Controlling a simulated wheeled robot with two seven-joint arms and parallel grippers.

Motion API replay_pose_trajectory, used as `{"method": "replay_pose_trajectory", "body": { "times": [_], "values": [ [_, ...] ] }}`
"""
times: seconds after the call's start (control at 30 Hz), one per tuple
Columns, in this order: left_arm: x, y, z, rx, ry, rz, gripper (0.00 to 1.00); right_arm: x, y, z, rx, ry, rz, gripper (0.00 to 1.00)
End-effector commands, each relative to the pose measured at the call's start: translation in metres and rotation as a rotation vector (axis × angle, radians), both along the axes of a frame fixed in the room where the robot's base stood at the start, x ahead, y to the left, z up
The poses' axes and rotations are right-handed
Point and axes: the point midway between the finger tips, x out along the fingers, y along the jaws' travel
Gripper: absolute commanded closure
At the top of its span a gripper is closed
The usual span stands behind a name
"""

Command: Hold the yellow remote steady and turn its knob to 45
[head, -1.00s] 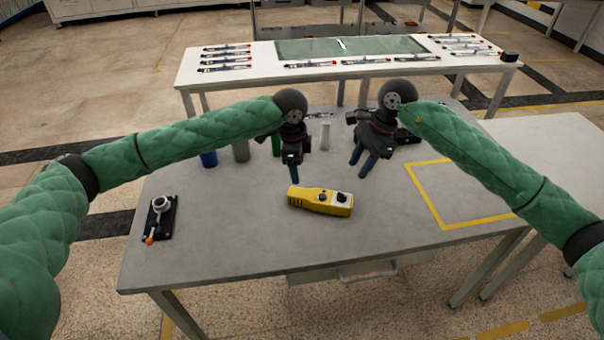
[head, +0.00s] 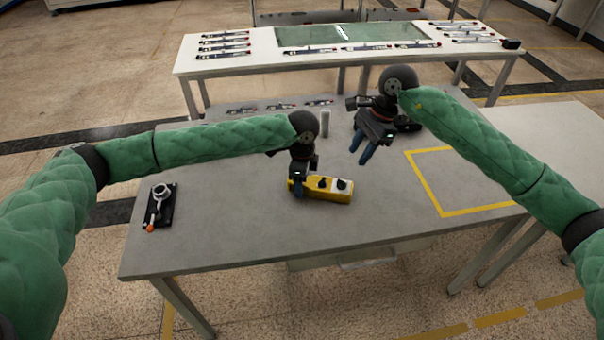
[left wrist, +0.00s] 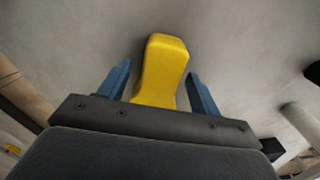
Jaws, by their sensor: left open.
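The yellow remote (head: 334,196) lies on the grey table, its long side running roughly left to right in the head view. Two dark knobs show on its top: one near the middle (head: 323,183) and one near the right end (head: 342,184). My left gripper (head: 299,190) is over the remote's left end. In the left wrist view its two blue fingers (left wrist: 160,85) are open, one on each side of the yellow body (left wrist: 163,70), with gaps visible. My right gripper (head: 365,152) hangs above the table behind and right of the remote, its blue fingers apart and empty.
A black fixture with a ring and orange-tipped lever (head: 160,206) sits at the table's left. A grey cylinder (head: 326,123) stands behind the grippers. A yellow taped square (head: 437,190) marks empty table at right. A white table (head: 240,66) with tools is behind.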

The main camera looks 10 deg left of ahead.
Motion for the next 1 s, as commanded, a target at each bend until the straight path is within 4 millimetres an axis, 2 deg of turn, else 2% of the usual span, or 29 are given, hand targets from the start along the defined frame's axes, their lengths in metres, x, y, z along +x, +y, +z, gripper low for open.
{"method": "replay_pose_trajectory", "body": {
  "times": [0.3, 0.5, 0.6, 0.67, 1.0],
  "values": [
    [0.000, 0.000, -0.002, 0.000, 0.000, 0.000, 0.38, 0.000, 0.000, 0.000, 0.000, 0.000, 0.000, 0.64],
    [0.000, 0.000, -0.002, 0.000, 0.000, 0.000, 0.78, 0.000, 0.000, 0.000, 0.000, 0.000, 0.000, 0.64],
    [0.000, 0.000, -0.002, 0.000, 0.000, 0.000, 0.94, 0.000, 0.000, 0.000, 0.000, 0.000, 0.000, 0.62],
    [0.000, 0.000, -0.002, 0.000, 0.000, 0.000, 0.94, 0.000, 0.000, 0.001, 0.000, 0.000, 0.002, 0.52],
    [0.000, 0.000, -0.002, 0.000, 0.000, 0.000, 0.94, 0.016, -0.005, 0.018, 0.016, 0.032, 0.156, 0.52]
  ]
}}
